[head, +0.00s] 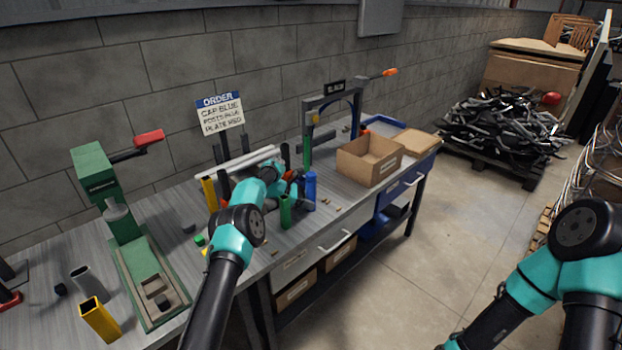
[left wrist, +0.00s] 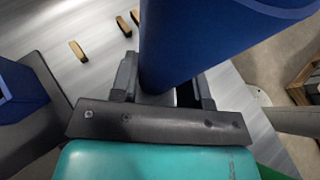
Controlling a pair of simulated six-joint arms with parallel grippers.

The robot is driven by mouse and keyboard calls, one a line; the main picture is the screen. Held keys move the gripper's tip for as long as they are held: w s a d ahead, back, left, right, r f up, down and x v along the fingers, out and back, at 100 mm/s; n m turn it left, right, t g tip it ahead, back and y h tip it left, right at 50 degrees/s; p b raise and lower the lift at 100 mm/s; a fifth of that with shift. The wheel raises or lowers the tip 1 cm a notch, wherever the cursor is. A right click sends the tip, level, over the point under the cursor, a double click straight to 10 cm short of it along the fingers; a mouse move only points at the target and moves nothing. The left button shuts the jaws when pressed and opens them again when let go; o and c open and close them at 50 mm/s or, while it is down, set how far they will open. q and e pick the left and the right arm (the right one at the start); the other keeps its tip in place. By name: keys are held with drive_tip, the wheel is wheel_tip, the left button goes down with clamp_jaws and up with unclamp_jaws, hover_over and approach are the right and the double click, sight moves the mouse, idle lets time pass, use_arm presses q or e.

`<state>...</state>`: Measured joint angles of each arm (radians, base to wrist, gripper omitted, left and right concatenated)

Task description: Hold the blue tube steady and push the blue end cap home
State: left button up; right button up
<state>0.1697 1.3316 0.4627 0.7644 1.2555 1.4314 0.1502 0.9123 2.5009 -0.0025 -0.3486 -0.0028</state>
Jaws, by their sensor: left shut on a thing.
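The blue tube (head: 311,188) stands about upright near the front edge of the workbench in the head view. My left gripper (head: 297,180) is at its left side, partly hidden by my own arm. In the left wrist view the blue tube (left wrist: 205,40) rises between the two fingers of my left gripper (left wrist: 165,88), which is shut on it. I cannot make out the blue end cap in either view. My right arm shows at the lower right of the head view, away from the bench, and its gripper is out of frame.
A green tube (head: 286,212) stands close to the blue one. A grey press frame (head: 308,125) and an open cardboard box (head: 370,160) are beyond it. A green press (head: 115,210) and a yellow tube (head: 100,322) stand left. Small brown pieces (left wrist: 78,51) lie on the bench.

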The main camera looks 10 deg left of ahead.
idle(0.3)
use_arm(q)
drive_tip(key=o, duration=0.8)
drive_tip(key=v, duration=0.7)
drive_tip(key=shift+s+a+r, duration=0.1)
drive_tip(key=shift+a, duration=0.15)
